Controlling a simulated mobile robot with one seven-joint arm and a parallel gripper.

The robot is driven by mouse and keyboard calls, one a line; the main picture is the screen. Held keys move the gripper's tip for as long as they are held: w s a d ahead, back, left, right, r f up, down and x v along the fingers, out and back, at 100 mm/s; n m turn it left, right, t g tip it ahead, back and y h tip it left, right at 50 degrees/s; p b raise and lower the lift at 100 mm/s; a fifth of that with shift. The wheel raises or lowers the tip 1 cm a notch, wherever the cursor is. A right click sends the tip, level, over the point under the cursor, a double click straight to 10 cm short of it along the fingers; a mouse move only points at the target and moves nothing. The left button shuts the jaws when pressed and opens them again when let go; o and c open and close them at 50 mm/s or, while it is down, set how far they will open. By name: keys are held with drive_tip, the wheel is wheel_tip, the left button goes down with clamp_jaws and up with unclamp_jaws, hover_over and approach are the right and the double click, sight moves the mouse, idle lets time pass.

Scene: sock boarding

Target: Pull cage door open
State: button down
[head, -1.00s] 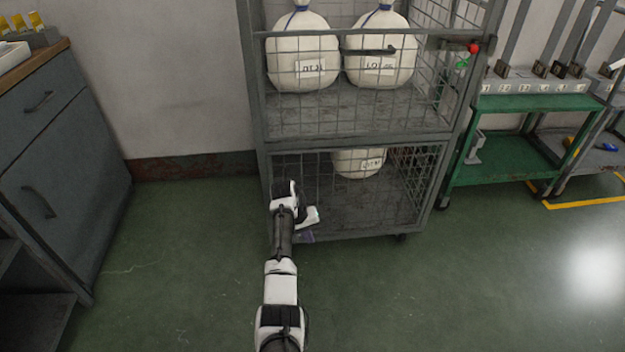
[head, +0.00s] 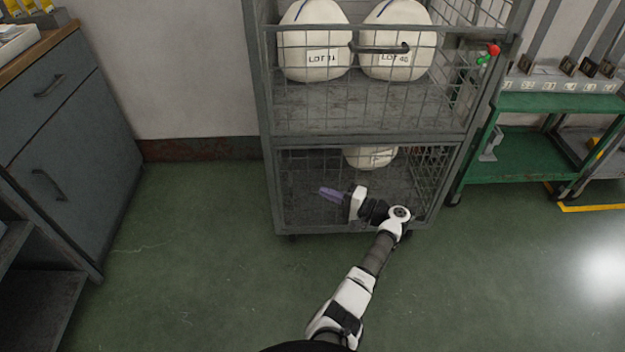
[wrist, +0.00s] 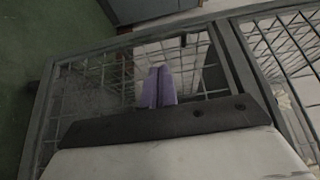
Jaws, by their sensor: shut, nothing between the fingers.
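The grey wire-mesh cage (head: 268,140) stands against the wall on two levels. A mesh front panel with a dark horizontal bar handle (head: 380,48) covers the lower part of the upper level, and it looks closed. A red knob (head: 493,50) and a green piece (head: 484,59) sit at the upper right post. My gripper (head: 328,194) is in front of the lower level, well below the handle, pointing left. Its purple fingers are shut and empty. In the wrist view the fingers (wrist: 158,88) lie together before the mesh; contact cannot be told.
White sacks with lot labels (head: 313,52) sit on the upper level, and another sack (head: 370,157) is on the lower level. A green cart (head: 525,150) stands close on the right. A grey cabinet (head: 70,150) is at the left. Green floor is clear between cabinet and cage.

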sight(300, 182)
drive_tip(key=x, duration=1)
drive_tip(key=shift+d, duration=0.1)
drive_tip(key=shift+s, duration=0.15)
